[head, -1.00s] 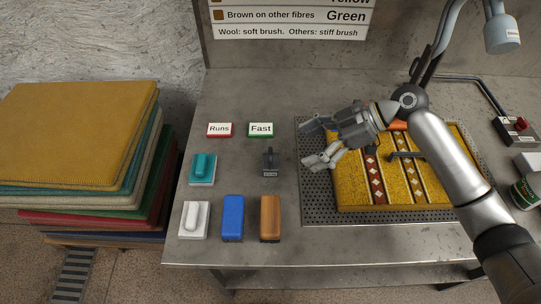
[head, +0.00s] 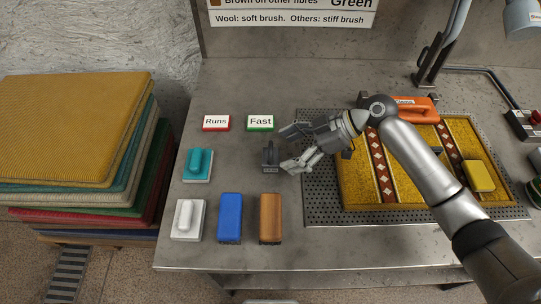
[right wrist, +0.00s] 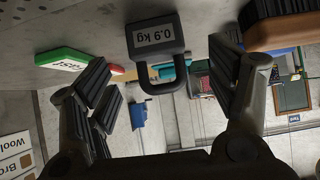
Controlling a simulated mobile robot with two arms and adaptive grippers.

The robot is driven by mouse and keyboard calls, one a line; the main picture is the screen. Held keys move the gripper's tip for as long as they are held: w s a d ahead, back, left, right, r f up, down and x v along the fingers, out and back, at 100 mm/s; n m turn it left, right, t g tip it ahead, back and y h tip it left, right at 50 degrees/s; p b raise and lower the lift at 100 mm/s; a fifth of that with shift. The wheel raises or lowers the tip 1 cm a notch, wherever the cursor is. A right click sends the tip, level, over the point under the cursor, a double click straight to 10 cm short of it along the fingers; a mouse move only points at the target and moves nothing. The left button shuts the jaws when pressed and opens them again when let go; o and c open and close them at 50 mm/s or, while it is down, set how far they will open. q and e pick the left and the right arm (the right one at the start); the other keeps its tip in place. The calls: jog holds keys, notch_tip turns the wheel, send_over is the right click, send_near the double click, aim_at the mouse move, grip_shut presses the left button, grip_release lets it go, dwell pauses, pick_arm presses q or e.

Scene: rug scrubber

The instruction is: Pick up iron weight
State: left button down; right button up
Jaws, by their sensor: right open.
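The iron weight (head: 270,157) is a small dark grey block with a loop handle. It stands on the grey bench, left of the perforated tray. In the right wrist view the weight (right wrist: 156,38) reads "0.9 kg", and its handle points toward the gripper, between the spread fingers. My right gripper (head: 287,149) is open and empty just right of the weight in the head view, its fingers pointing left toward it. I see no clear contact between fingers and weight. My left gripper is not in view.
"Runs" (head: 216,122) and "Fast" (head: 260,122) signs stand behind the weight. Teal (head: 198,163), white (head: 188,219), blue (head: 230,217) and brown (head: 270,217) tools lie left and in front. A yellow patterned rug (head: 360,185) lies on the tray (head: 318,205), under my right arm.

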aim_at(275, 156)
jog(key=p+x, duration=0.2)
jog(key=x, duration=0.2)
jog(key=shift+w+a, duration=0.1)
jog(key=shift+a, duration=0.1)
jog(key=shift+a+f, duration=0.25)
jog(key=shift+f, duration=0.05)
jog(key=shift+d, duration=0.1)
grip_shut()
jog(key=shift+w+r, duration=0.1)
jog(key=shift+r, duration=0.05)
